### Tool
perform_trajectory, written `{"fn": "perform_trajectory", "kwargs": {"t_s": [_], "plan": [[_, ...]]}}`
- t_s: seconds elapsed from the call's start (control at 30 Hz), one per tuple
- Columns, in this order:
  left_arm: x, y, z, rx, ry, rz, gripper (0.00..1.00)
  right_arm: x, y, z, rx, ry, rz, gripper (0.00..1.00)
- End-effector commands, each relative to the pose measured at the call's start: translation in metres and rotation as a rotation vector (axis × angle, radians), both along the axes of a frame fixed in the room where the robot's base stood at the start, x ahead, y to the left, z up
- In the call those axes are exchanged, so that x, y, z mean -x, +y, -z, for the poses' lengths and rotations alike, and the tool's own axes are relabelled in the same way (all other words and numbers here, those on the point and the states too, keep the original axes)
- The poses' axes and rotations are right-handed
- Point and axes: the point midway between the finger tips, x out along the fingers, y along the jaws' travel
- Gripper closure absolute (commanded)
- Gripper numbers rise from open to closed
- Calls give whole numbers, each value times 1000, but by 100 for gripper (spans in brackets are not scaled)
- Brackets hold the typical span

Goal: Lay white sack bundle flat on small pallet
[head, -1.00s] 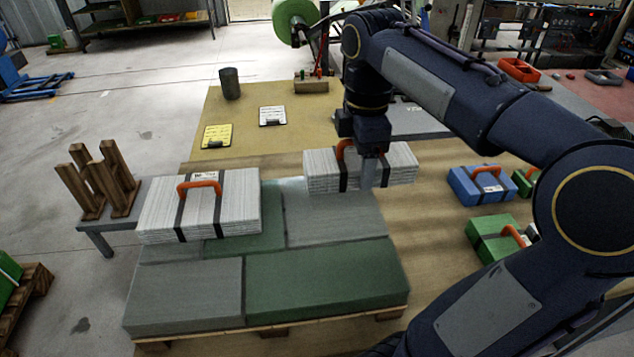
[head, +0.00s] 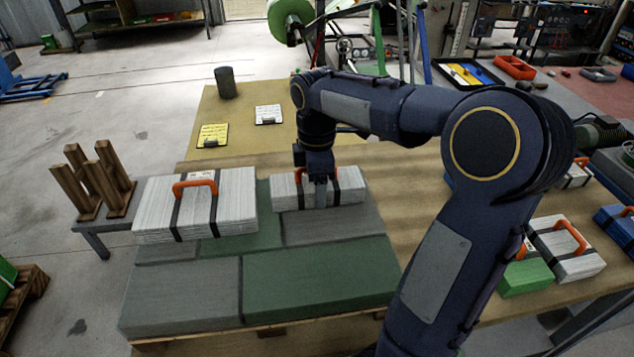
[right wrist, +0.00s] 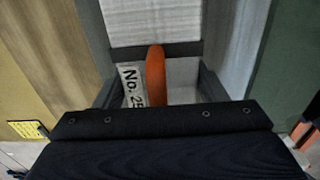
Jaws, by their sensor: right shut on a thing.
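A white sack bundle (head: 347,187) with dark straps and an orange handle is at the back right of the small pallet stack. My right gripper (head: 321,192) is shut on its handle from above; the handle (right wrist: 155,75) also shows in the right wrist view, beside a "No. 25" label. The bundle looks level, over the grey part of the stack; I cannot tell whether it touches. The small pallet (head: 270,334) carries flat grey (head: 180,291) and green (head: 325,282) layers. A second white bundle (head: 150,208) lies flat at its back left. My left gripper is not in view.
A small stand with wooden posts (head: 105,180) is left of the pallet. A yellow card (head: 212,136), a white card (head: 268,114) and a dark cylinder (head: 225,82) are on the table behind. Green (head: 526,277) and white (head: 575,252) bundles lie to the right.

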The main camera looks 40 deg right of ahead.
Motion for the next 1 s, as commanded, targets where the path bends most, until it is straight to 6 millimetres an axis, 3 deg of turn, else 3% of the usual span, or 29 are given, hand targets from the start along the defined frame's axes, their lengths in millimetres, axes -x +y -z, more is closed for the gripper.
{"fn": "perform_trajectory", "kwargs": {"t_s": [0.27, 0.3, 0.43, 0.73, 0.87, 1.0], "plan": [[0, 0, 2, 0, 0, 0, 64, 0, 0, 4, 0, -1, 0, 61], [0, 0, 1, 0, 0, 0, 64, 0, 0, 3, 0, 0, 0, 30], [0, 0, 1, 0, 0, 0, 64, 0, 0, 3, 0, 0, 0, 13], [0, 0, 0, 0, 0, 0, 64, 0, 0, 0, 0, -1, 0, 13], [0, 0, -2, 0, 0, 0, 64, -1, 0, -14, 1, -4, 1, 13], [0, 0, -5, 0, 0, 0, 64, -1, -1, -39, 1, -5, 1, 13]]}}
